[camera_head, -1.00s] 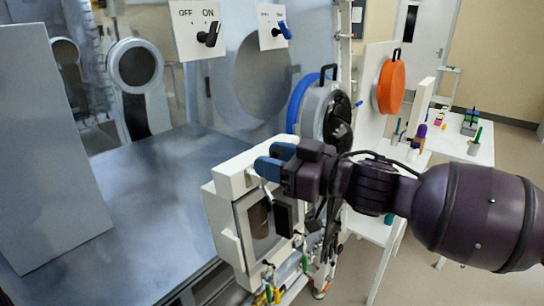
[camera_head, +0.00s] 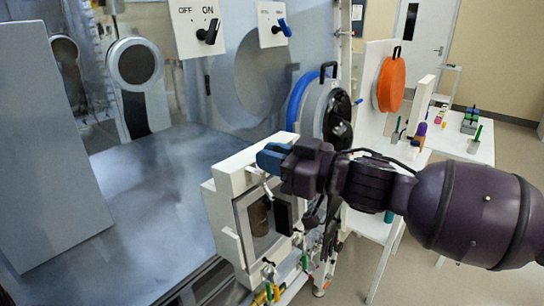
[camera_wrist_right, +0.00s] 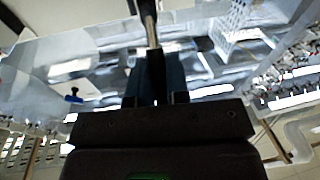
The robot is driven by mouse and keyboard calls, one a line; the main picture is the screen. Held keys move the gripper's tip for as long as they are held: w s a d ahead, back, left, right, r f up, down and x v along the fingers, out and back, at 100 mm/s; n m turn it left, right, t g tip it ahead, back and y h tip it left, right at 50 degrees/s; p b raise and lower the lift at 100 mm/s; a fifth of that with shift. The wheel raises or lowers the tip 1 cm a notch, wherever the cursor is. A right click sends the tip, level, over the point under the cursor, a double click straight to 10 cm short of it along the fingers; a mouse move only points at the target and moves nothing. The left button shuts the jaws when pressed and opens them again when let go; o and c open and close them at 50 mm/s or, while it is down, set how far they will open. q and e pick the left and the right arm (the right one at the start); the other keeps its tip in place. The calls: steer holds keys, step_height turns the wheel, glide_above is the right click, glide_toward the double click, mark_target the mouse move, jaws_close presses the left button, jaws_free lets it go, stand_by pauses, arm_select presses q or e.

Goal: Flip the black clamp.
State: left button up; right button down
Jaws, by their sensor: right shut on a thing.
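My right gripper (camera_head: 268,160) reaches in from the right, with its blue fingers at the upper front of the white box (camera_head: 224,222). The fingers are shut on the black clamp. In the wrist view, the clamp shows as a metal rod (camera_wrist_right: 150,22) with a black grip (camera_wrist_right: 155,72) running down between the fingers. In the head view, the fingers hide most of the clamp. The clamp's base and exact angle cannot be made out. My left gripper is in neither view.
A windowed door with a black block (camera_head: 284,216) is on the box's front. Behind stand a round hatch with a blue ring (camera_head: 300,98) and an orange disc (camera_head: 391,84). Coloured tools (camera_head: 272,292) hang below the box. A white side table (camera_head: 455,148) is at the right.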

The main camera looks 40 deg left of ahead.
steer(key=shift+d+f+y+b, duration=0.2)
steer(key=shift+f+y+b, duration=0.2)
steer(key=shift+y+b, duration=0.3)
arm_select(q)
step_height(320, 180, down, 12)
steer(key=b, duration=1)
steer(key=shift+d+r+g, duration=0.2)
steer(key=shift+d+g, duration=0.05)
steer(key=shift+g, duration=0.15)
arm_select(e)
steer(key=n+g+y, duration=0.1)
steer(key=y, duration=0.1)
steer(key=d+f+y, duration=0.1)
steer(key=y, duration=0.1)
steer(key=d+f+n+g+y, duration=0.1)
steer(key=y, duration=0.2)
steer(key=shift+d+f+n+g, duration=0.1)
steer(key=shift+f+n+g, duration=0.1)
steer(key=shift+n+g, duration=0.1)
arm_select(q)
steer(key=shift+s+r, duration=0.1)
arm_select(e)
steer(key=c, duration=1.1)
jaws_free()
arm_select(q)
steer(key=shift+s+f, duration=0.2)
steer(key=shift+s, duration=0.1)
arm_select(e)
steer(key=shift+s, duration=0.1)
